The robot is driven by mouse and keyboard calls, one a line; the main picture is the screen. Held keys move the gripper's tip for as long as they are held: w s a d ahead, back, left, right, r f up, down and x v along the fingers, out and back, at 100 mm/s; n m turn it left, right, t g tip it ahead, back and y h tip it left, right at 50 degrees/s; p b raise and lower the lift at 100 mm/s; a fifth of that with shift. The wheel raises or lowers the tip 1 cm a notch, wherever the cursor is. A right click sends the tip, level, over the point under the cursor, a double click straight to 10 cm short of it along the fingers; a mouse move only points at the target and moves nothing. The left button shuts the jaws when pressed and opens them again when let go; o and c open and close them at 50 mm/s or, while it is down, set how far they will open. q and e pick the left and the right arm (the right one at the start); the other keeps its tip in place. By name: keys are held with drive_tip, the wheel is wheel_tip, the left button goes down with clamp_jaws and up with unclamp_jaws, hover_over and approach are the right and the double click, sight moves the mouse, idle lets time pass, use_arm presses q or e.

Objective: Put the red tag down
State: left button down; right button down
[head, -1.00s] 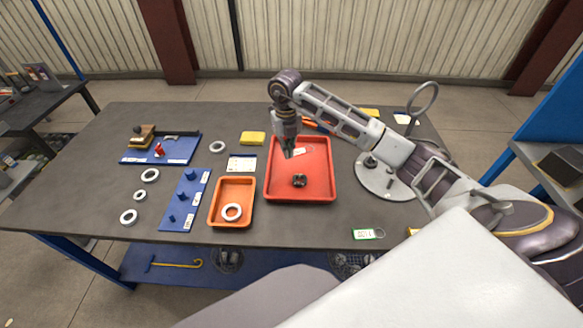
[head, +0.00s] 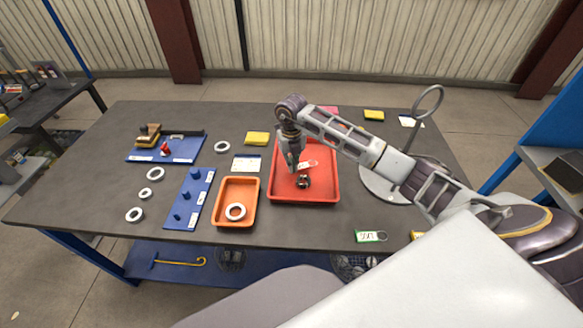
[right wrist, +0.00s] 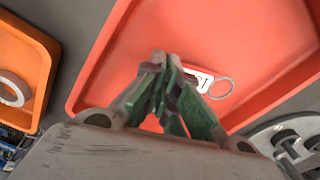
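The red tag (head: 308,164), with a white label and a metal ring, shows beside my right fingertips over the red tray (head: 329,193). My right gripper (head: 294,169) points down and is shut on the tag. In the right wrist view, the fingertips (right wrist: 163,65) meet, and the tag's white label (right wrist: 203,79) and ring (right wrist: 221,88) stick out to their right. The tag's red body blends with the tray floor. I cannot tell whether the tag touches the floor. My left gripper is not in view.
An orange tray (head: 222,217) with a white ring stands to the left. A round grey stand (head: 376,188) is close on the right. A green tag (head: 371,236) lies at the front edge.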

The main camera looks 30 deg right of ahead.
drive_tip(key=shift+f, duration=1.05)
drive_tip(key=shift+f, duration=0.15)
drive_tip(key=c, duration=1.6)
unclamp_jaws()
drive_tip(key=shift+c, duration=0.2)
wheel_tip(320, 180, up, 12)
drive_tip(key=shift+b, duration=0.3)
